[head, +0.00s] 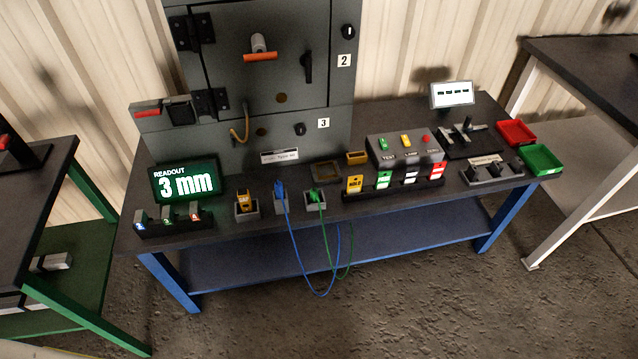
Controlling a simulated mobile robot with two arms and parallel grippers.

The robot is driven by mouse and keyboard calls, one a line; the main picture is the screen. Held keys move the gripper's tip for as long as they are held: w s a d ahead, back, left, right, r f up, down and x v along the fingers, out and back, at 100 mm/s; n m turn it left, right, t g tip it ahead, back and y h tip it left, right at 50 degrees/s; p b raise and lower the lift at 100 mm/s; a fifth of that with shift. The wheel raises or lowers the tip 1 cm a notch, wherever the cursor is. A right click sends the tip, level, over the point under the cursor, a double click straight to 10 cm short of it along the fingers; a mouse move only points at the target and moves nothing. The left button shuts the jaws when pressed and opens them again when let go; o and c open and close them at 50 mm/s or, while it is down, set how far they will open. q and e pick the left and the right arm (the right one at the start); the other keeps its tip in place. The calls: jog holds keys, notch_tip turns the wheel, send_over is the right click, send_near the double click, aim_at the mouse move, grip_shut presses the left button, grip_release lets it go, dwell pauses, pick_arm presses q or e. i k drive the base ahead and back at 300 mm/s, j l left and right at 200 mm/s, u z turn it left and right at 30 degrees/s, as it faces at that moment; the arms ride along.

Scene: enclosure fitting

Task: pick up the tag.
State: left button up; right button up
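Several tags stand in a row in a dark rack (395,190) at the front middle of the bench. From left to right they are a yellow tag (355,184) that seems to read HOLD, a green and white tag (383,180), a mostly white tag (410,176) and a red and white tag (437,170). The smaller print on them is too small to read. I cannot tell which one the task means. Neither of my grippers is in view.
A grey enclosure (225,75) stands behind. Holders with an orange device (244,201), a blue plug (280,190) and a green plug (315,196) stand left of the rack; cables hang over the edge. A button box (405,150) sits behind the tags.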

aim_at(354, 182)
jog(key=i+l+u, duration=0.2)
jog(key=u, duration=0.15)
jog(key=i+l+u, duration=0.1)
jog(key=l+u, duration=0.25)
jog(key=i+l+u, duration=0.1)
jog(key=l+u, duration=0.25)
jog(key=l, duration=0.15)
